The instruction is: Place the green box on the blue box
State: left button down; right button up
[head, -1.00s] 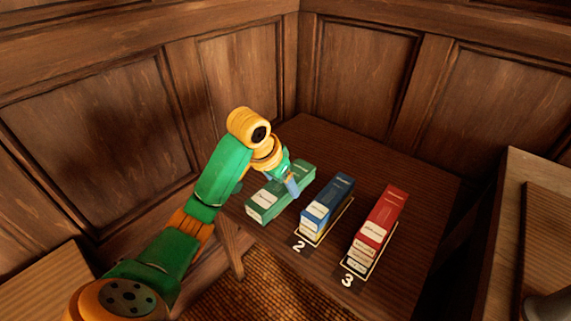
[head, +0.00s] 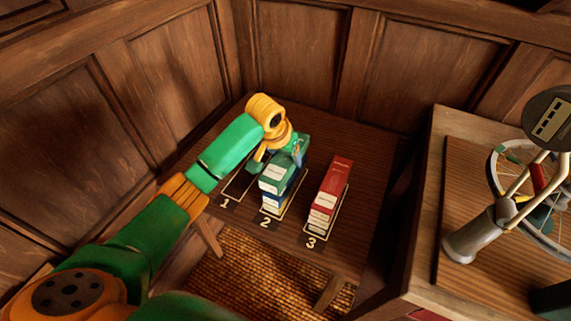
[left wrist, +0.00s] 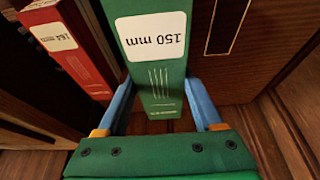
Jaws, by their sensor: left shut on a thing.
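My left gripper (head: 296,153) is shut on the green box (head: 275,174), with a blue finger on each side of it. In the left wrist view the green box (left wrist: 153,60) shows a white "150 mm" label between the fingers. In the head view the green box lies directly over the blue box (head: 273,201) at the place marked 2, lined up with it. Whether they touch or a thin gap is left I cannot tell. The green box hides most of the blue box's top. My right gripper is not in view.
A red box (head: 331,190) stands at place 3, just right of the stack; it also shows in the left wrist view (left wrist: 72,50). Place 1 (head: 233,188) is an empty outline on the dark table. A bench (head: 435,190) with a wheel and stand is at the right.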

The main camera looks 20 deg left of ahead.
aim_at(281, 155)
pick_arm(q)
jog(key=shift+w+a+f, duration=0.25)
jog(key=shift+w+f, duration=0.55)
jog(key=shift+f, duration=0.25)
jog(key=f, duration=0.4)
jog(key=shift+w+a+b, duration=0.2)
jog(key=shift+w+b, duration=0.15)
jog(key=shift+b, duration=0.05)
jog(key=shift+f, duration=0.1)
jog(key=shift+c, duration=0.2)
grip_release()
jog(key=shift+s+r, duration=0.1)
jog(key=shift+r, duration=0.3)
jog(key=p+v, duration=0.1)
jog(key=v, duration=1)
jog(key=shift+s+r+p, duration=0.2)
jog(key=shift+r+p, duration=0.05)
jog(key=shift+p, duration=0.1)
